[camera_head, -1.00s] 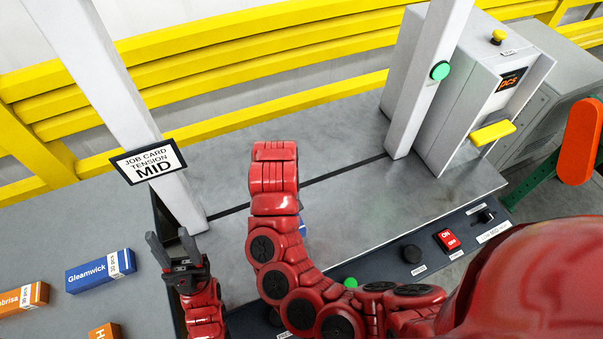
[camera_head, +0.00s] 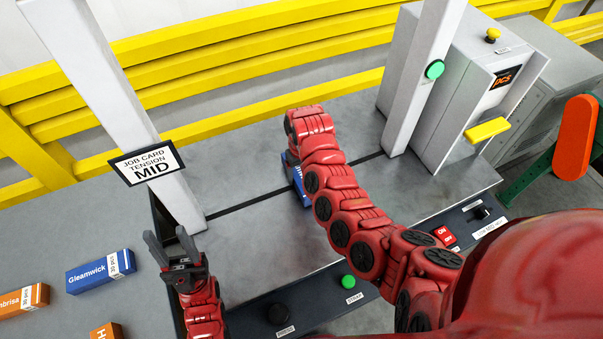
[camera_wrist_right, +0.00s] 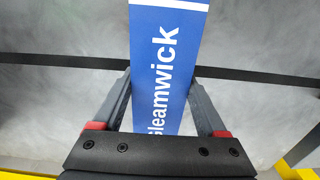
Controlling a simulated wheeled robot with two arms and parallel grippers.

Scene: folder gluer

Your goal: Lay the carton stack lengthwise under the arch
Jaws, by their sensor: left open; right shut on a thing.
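A blue carton stack lettered "Gleamwick" (camera_wrist_right: 168,50) is between the fingers of my right gripper (camera_wrist_right: 160,88) in the right wrist view, its long side crossing the dark line on the bed. In the head view part of this stack (camera_head: 297,182) shows beside my right arm, which hides the right gripper. The arch has a left post (camera_head: 125,110) and a right post (camera_head: 421,80); its top is out of view. The stack is between the posts, near the dark line. I cannot tell whether it touches the grey bed (camera_head: 250,240). My left gripper (camera_head: 168,243) is open and empty, near the left post's foot.
Another blue Gleamwick carton (camera_head: 100,272) and orange cartons (camera_head: 22,302) lie on the left table. A job card reading "TENSION MID" (camera_head: 147,163) is on the left post. A control strip with a green button (camera_head: 348,282) and a red switch (camera_head: 445,235) edges the bed.

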